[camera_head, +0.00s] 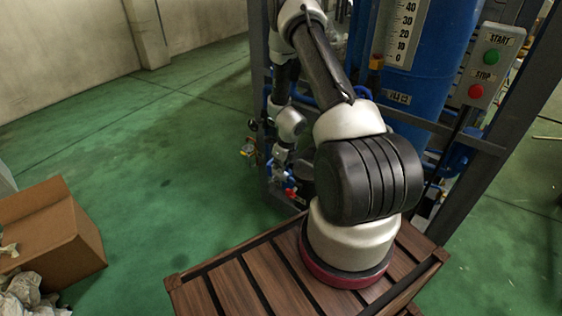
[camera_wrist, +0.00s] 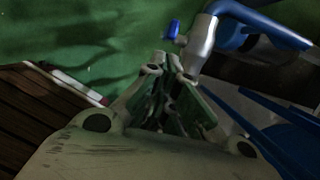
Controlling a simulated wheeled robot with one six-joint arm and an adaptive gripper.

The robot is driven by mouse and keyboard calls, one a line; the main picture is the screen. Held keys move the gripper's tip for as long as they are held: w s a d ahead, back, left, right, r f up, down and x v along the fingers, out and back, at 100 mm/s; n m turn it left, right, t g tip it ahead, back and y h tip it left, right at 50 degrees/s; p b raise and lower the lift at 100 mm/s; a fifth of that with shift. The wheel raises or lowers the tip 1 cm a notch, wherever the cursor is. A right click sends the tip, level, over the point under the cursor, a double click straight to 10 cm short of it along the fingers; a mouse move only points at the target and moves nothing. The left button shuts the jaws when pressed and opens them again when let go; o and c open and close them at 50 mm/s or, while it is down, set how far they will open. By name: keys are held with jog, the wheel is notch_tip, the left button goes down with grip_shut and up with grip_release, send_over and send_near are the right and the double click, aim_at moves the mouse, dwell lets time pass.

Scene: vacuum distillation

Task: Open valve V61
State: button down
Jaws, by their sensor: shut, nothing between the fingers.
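My gripper (camera_wrist: 168,72) shows in the wrist view with its fingertips close together, shut and empty. Just beyond the fingertips is a silver metal valve body (camera_wrist: 201,42) with a small blue handle (camera_wrist: 172,30), joined to a blue pipe (camera_wrist: 262,22). I cannot tell whether the fingers touch the valve. In the head view my gripper is small and low at the rack's left side, near blue and red valve parts (camera_head: 290,192). My arm hides part of this area. No V61 label is readable, so I cannot tell which valve is V61.
A dark metal frame (camera_head: 259,60) surrounds a blue tank (camera_head: 435,55). A control box (camera_head: 490,65) with green and red buttons is at upper right. A pressure gauge (camera_head: 248,149) sits left of the frame. A cardboard box (camera_head: 50,235) stands at left; green floor between is clear.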

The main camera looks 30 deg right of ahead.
aim_at(270, 174)
jog(key=x, duration=0.3)
jog(key=shift+f, duration=0.25)
